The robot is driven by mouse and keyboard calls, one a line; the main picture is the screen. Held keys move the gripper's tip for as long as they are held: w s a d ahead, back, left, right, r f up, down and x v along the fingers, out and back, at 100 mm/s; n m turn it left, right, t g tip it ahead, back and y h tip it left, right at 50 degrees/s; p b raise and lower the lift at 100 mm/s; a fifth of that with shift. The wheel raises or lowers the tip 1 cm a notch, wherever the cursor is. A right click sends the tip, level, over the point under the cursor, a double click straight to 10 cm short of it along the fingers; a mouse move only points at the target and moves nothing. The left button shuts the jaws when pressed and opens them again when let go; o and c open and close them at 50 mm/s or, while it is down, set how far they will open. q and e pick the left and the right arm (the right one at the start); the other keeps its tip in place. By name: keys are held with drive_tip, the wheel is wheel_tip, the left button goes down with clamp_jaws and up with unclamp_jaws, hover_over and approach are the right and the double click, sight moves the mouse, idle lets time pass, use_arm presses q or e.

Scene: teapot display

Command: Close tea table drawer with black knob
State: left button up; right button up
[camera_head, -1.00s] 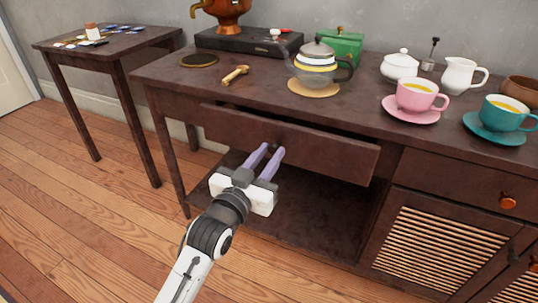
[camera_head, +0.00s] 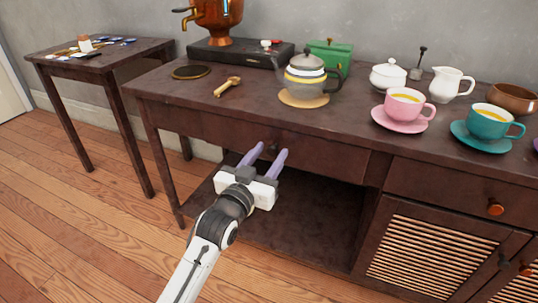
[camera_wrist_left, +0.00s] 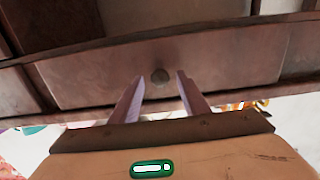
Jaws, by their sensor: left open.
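The tea table drawer (camera_head: 325,154) is a dark wood front under the left part of the tabletop, and it looks flush or nearly flush with the table. Its black knob (camera_wrist_left: 160,76) shows in the left wrist view, between and beyond the two fingertips. In the head view the knob (camera_head: 272,149) is small and partly lost beside the fingers. My left gripper (camera_head: 268,154) is open, with its purple fingers apart on either side of the knob and close to the drawer front. I cannot tell whether the fingers touch the front. My right gripper is not in view.
On the tea table (camera_head: 180,95) stand a glass teapot (camera_head: 306,80), a pink cup (camera_head: 403,104), a teal cup (camera_head: 487,122) and a green box (camera_head: 329,53). An open shelf (camera_head: 300,215) lies below the drawer. A side table (camera_head: 110,62) stands at left.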

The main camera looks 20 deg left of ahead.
use_arm(q)
drive_tip(key=shift+s, duration=0.25)
drive_tip(key=s+a+p, duration=0.1)
drive_tip(key=s+p, duration=0.2)
drive_tip(key=s, duration=0.6)
drive_tip(key=shift+s+a, duration=0.25)
drive_tip(key=shift+s, duration=0.15)
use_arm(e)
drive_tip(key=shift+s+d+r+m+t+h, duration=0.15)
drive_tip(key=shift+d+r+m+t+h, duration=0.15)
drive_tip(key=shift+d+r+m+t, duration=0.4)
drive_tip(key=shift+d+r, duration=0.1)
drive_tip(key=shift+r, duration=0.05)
